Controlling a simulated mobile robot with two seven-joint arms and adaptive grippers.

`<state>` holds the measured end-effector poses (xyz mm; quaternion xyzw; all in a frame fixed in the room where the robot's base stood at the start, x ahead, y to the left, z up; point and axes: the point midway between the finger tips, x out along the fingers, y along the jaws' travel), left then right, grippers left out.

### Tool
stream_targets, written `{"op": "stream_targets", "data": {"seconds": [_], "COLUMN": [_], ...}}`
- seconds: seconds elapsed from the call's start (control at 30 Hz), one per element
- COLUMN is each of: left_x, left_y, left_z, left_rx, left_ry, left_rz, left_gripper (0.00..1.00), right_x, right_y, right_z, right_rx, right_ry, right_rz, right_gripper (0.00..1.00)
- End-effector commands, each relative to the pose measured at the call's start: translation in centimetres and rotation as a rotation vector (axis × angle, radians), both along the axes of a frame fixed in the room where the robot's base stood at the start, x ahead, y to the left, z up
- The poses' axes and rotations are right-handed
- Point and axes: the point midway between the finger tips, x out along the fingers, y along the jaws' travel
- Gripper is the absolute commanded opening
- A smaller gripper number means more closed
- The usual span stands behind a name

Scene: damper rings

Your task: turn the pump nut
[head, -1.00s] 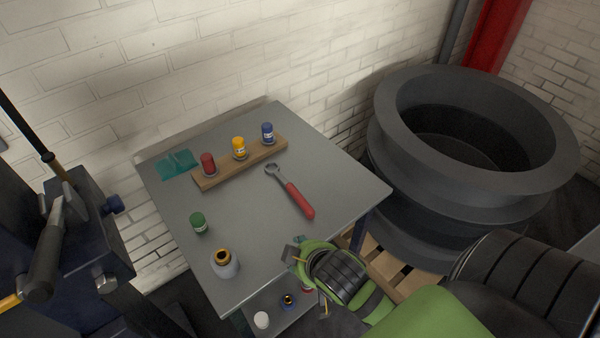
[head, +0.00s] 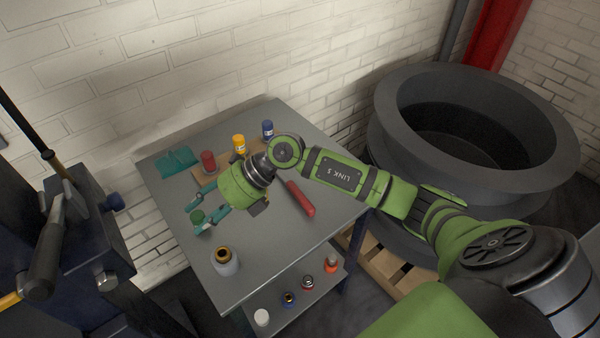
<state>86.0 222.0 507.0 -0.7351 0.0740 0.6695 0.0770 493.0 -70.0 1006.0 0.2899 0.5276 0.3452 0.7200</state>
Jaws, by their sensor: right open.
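A dark blue machine (head: 75,225) with a grey lever handle (head: 45,250) fills the left edge. A metal hex nut (head: 107,281) shows on its lower front; I cannot tell for sure that it is the pump nut. A wrench with a red handle (head: 301,200) lies on the grey table (head: 330,180); its head is hidden behind my right arm. My left gripper is out of view.
A wooden rack (head: 205,178) holds red (head: 208,161), yellow (head: 239,143) and blue (head: 267,129) jars. A grey jar with a brass ring (head: 224,261) stands at the table's front. A lower shelf (head: 275,317) holds several small items. Large dark rings (head: 470,130) stand at right.

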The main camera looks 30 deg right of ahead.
Motion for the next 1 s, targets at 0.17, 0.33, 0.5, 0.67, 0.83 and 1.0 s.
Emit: {"op": "stream_targets", "data": {"seconds": [0.17,0.33,0.5,0.67,0.83,1.0], "left_x": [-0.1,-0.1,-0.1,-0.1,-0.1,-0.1], "left_y": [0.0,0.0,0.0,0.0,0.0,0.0], "left_z": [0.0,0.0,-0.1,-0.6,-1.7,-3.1], "left_rx": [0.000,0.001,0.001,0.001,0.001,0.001], "left_ry": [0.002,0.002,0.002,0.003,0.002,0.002], "left_rz": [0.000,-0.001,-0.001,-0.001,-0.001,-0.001], "left_gripper": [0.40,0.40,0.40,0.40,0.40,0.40], "right_x": [1.3,1.0,0.7,0.6,0.6,0.6], "right_y": [-12.7,-20.6,-23.5,-23.7,-23.6,-23.6], "right_z": [-4.1,-3.9,-3.5,-4.1,-5.6,-7.6], "right_rx": [-0.555,-0.833,-0.932,-0.937,-0.935,-0.934], "right_ry": [0.127,0.241,0.290,0.295,0.294,0.293], "right_rz": [-0.006,-0.071,-0.103,-0.104,-0.103,-0.103], "right_gripper": [0.43,0.43,0.43,0.43,0.43,0.43]}}
